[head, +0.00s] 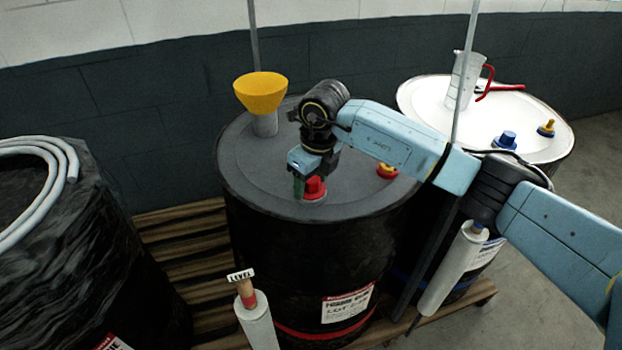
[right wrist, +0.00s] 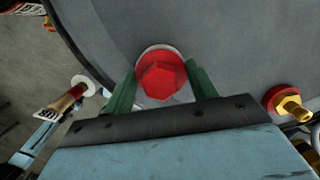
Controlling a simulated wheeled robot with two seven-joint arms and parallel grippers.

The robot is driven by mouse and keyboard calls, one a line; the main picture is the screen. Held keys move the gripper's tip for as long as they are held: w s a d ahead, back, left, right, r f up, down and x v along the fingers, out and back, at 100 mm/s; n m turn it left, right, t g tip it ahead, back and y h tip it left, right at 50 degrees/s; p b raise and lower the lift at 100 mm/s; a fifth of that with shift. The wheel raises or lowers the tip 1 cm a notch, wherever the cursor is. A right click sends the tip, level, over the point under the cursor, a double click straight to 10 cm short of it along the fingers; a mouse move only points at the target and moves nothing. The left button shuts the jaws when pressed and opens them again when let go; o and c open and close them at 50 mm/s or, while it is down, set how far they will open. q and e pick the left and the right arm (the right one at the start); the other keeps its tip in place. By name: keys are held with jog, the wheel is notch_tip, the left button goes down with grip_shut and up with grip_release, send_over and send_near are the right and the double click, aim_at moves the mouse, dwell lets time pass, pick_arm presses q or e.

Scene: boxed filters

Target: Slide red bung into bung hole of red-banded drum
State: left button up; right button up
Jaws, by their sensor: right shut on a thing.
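The red bung (head: 315,187) is at the near part of the dark top of the red-banded drum (head: 262,210), whose red band runs low on its side. My right gripper (head: 306,188) is shut on the bung from above. In the right wrist view the bung (right wrist: 161,80) shows a hexagonal head between the green fingers of the gripper (right wrist: 161,88). A pale ring shows around the bung's edge, apparently the rim of the bung hole. The hole itself is hidden, so I cannot tell how deep the bung sits. My left gripper is not in view.
The drum top also carries a yellow funnel (head: 260,92) and a red-and-yellow fitting (head: 387,171). A white-topped drum (head: 420,100) with a jug (head: 462,82) stands behind right. A black-wrapped drum (head: 110,235) stands left. A tube marked LEVEL (head: 255,318) stands in front.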

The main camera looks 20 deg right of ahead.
aim_at(318, 183)
jog(key=o, duration=1)
jog(key=shift+o, duration=0.2)
notch_tip(318, 183, up, 13)
jog(key=s+d+b, duration=0.1)
jog(key=shift+s, duration=0.35)
